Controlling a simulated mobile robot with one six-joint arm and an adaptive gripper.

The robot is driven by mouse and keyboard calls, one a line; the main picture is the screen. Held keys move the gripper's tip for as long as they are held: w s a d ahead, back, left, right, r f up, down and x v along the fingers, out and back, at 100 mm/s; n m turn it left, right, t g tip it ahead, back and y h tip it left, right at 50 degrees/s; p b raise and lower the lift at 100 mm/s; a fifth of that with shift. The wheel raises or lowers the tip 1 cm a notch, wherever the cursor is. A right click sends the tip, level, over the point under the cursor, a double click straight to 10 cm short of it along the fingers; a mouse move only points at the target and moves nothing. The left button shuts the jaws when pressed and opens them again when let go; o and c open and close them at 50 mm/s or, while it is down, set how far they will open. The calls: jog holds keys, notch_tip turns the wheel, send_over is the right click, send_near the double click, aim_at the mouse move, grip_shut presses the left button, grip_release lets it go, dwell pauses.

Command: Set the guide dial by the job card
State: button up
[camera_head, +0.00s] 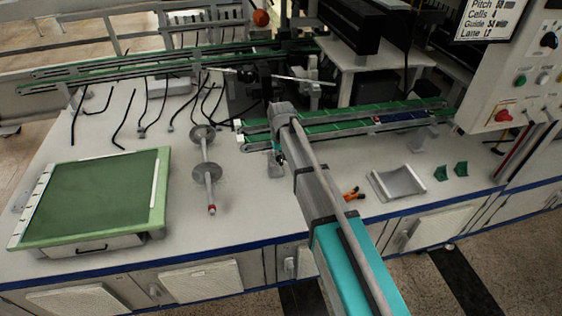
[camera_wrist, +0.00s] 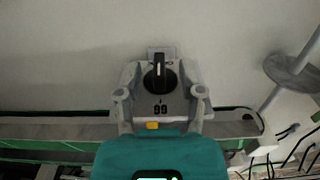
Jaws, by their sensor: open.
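The guide dial's black knob (camera_wrist: 160,77) sits on a pale plate in the wrist view, its ridge pointing up and down the picture. In the head view my gripper (camera_head: 277,165) reaches down at the bench and mostly hides the dial. The job card (camera_head: 487,20) lists Pitch, Cells, Guide and Lane; its Guide value is blurred.
Green conveyor lanes (camera_head: 350,125) run behind my gripper. Right are an orange-and-black item (camera_head: 353,194), a curved metal tray (camera_head: 398,184) and a control panel (camera_head: 520,75).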

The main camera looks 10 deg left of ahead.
dwell(0.3)
grip_shut()
